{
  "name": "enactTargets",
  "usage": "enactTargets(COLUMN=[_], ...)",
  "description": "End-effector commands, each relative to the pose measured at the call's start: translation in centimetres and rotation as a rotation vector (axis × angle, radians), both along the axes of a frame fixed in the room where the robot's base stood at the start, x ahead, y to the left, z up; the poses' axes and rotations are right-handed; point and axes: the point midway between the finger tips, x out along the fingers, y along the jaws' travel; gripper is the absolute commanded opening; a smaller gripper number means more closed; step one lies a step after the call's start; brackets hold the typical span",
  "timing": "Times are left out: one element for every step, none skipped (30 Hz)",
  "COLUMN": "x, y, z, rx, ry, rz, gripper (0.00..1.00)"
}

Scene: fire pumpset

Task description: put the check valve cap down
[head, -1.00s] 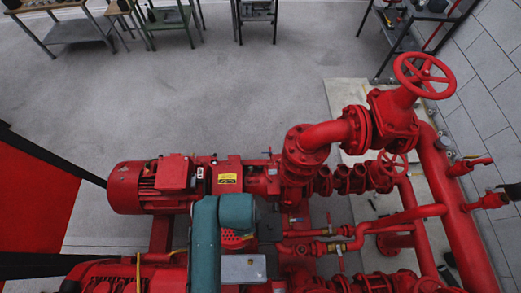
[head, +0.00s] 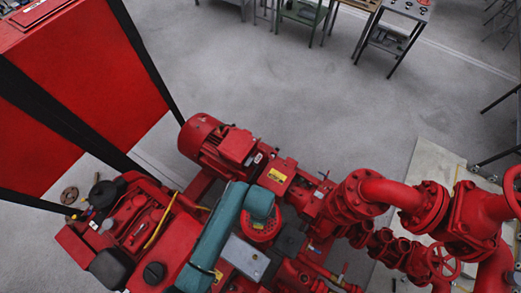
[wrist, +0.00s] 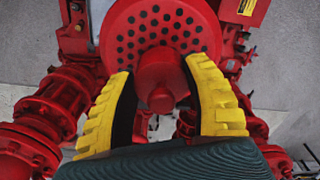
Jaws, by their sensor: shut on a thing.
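The check valve cap (wrist: 160,32) is a red round disc with many dark holes and a red knob in its middle. In the wrist view my gripper (wrist: 162,92), with ribbed yellow fingers and black inner pads, is shut on this knob from both sides. In the head view the cap (head: 260,230) shows partly at the end of my teal arm, above the pumpset; my fingers are hidden there. I cannot tell whether the cap touches anything beneath it.
A red motor (head: 215,143) lies behind the cap, and an engine (head: 140,225) stands to the left. Red pipes and valves (head: 400,195) crowd the right. A red cabinet (head: 90,95) stands at far left. Workbenches (head: 300,12) line the back; the grey floor (head: 330,100) between is open.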

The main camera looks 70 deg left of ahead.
Motion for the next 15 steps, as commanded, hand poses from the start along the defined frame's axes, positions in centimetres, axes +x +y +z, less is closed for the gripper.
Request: enactTargets(x=[0.0,0.0,0.0,0.0,0.0,0.0,0.0,0.0,0.0,0.0,0.0,0.0,0.0,0.0,0.0], y=[0.0,0.0,0.0,0.0,0.0,0.0,0.0,0.0,0.0,0.0,0.0,0.0,0.0,0.0,0.0], z=[0.0,0.0,-0.2,-0.3,-0.4,-0.5,-0.6,-0.7,-0.8,-0.9,-1.0,-1.1,-1.2,-1.2,-1.2], rx=[0.0,0.0,-0.001,-0.001,-0.001,-0.001,-0.001,-0.001,-0.001,0.0,0.0,0.0,0.0,0.0,0.0], ry=[0.0,0.0,0.001,0.001,0.001,0.001,0.001,0.001,0.001,0.0,0.0,0.0,0.0,0.0,0.0], rz=[0.0,0.0,0.0,0.0,0.0,0.0,0.0,0.0,0.0,0.0,0.0,0.0,0.0,0.0,0.0], gripper=[0.13,0.13,0.13,0.13,0.13,0.13,0.13,0.13,0.13,0.13,0.13,0.13,0.13,0.13,0.13])
